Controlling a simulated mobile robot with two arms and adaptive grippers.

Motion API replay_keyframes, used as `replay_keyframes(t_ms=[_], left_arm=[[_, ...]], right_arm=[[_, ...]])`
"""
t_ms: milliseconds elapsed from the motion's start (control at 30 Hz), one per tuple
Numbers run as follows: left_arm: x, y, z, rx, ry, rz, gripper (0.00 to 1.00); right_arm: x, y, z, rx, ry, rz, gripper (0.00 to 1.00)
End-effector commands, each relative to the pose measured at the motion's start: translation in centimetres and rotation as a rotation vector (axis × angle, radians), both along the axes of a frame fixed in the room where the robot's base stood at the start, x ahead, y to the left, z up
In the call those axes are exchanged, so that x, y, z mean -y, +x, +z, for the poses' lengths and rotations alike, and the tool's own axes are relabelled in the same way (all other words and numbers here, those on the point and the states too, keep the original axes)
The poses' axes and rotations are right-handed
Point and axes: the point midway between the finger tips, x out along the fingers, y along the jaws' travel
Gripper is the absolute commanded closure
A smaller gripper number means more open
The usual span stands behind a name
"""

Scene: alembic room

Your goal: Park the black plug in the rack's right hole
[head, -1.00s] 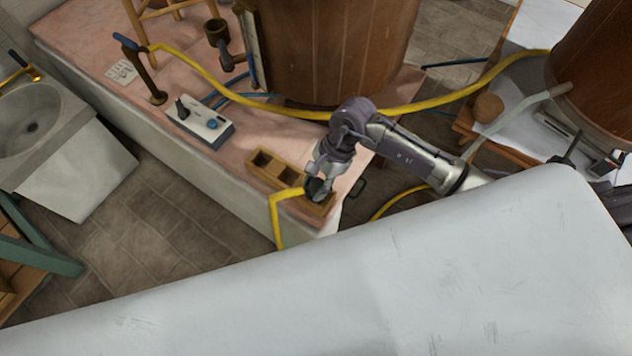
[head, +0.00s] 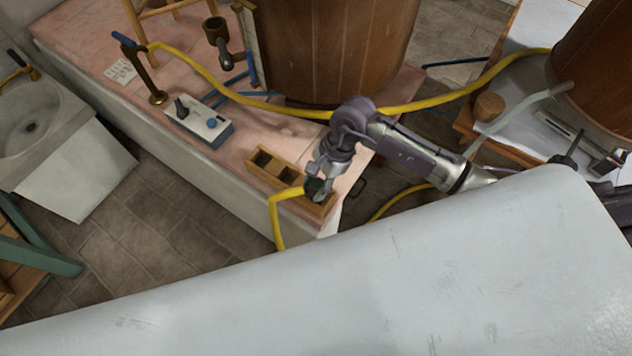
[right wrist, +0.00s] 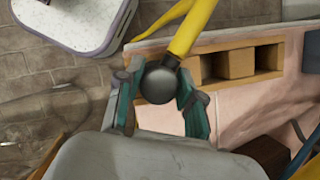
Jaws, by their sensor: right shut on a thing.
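The black plug (right wrist: 158,85) is a dark rounded piece with a yellow hose (right wrist: 192,28) running from it. My right gripper (head: 318,190) is shut on it, with one finger on each side in the right wrist view (right wrist: 160,94). The wooden rack (head: 266,178) lies along the pink platform's edge and also shows in the right wrist view (right wrist: 240,41). The gripper and plug are at the rack's right end in the head view and cover the right hole. Whether the plug is inside the hole or above it, I cannot tell. My left gripper is out of view.
A grey control box (head: 200,124) with a lever stands left of the rack on the pink platform (head: 85,48). A large wooden vat (head: 330,50) stands behind the rack. A grey-white surface (head: 330,285) fills the foreground. The yellow hose hangs over the platform's edge.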

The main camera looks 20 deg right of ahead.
Motion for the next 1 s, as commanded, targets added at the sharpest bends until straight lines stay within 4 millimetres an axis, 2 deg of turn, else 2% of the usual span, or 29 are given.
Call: replay_keyframes(t_ms=[1000], left_arm=[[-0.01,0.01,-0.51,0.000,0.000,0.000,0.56]], right_arm=[[-0.02,0.05,-0.36,0.001,0.001,0.001,0.99]])
